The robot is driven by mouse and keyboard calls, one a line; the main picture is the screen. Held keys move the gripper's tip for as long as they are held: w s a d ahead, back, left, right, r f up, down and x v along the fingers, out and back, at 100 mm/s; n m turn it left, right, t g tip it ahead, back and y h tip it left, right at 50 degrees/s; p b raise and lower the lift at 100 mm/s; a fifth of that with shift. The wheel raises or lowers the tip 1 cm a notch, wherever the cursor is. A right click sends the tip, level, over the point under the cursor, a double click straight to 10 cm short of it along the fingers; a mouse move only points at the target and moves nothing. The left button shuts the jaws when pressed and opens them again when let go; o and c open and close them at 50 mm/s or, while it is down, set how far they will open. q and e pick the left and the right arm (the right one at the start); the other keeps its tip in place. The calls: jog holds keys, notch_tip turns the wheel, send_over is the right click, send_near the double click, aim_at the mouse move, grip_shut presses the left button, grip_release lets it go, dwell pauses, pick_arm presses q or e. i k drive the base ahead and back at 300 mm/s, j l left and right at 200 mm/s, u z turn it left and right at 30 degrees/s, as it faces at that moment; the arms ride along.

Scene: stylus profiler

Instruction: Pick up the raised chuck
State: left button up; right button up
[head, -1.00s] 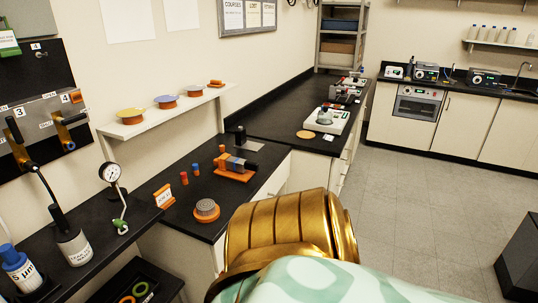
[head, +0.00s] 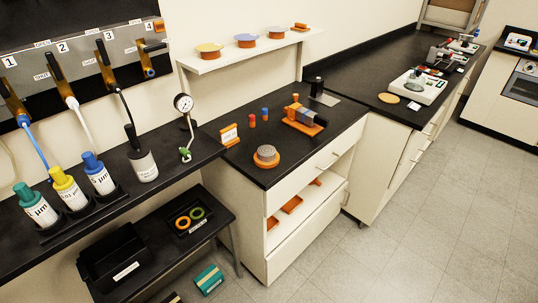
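A grey round chuck (head: 266,152) with a ringed top sits on an orange round base on the black counter, near its front edge. Several low round discs on orange bases stand on the white wall shelf (head: 240,53): one yellow-topped (head: 209,48), one blue-topped (head: 246,40), one orange-brown (head: 277,32). No label shows which is the raised chuck; the grey one stands tallest. Neither of my grippers shows in the head view.
An orange fixture with a grey cylinder (head: 303,117), small red and blue pegs (head: 252,120) and an orange sign (head: 229,134) stand near the grey chuck. A gauge (head: 184,104) and bottles (head: 99,175) stand left. Open shelves sit below; floor is clear at right.

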aim_at(266, 153)
jog(key=i+l+u, duration=0.3)
jog(key=i+l, duration=0.15)
jog(key=l, duration=0.35)
jog(key=i+l+u, duration=0.15)
jog(key=l, duration=0.25)
jog(key=i, duration=0.05)
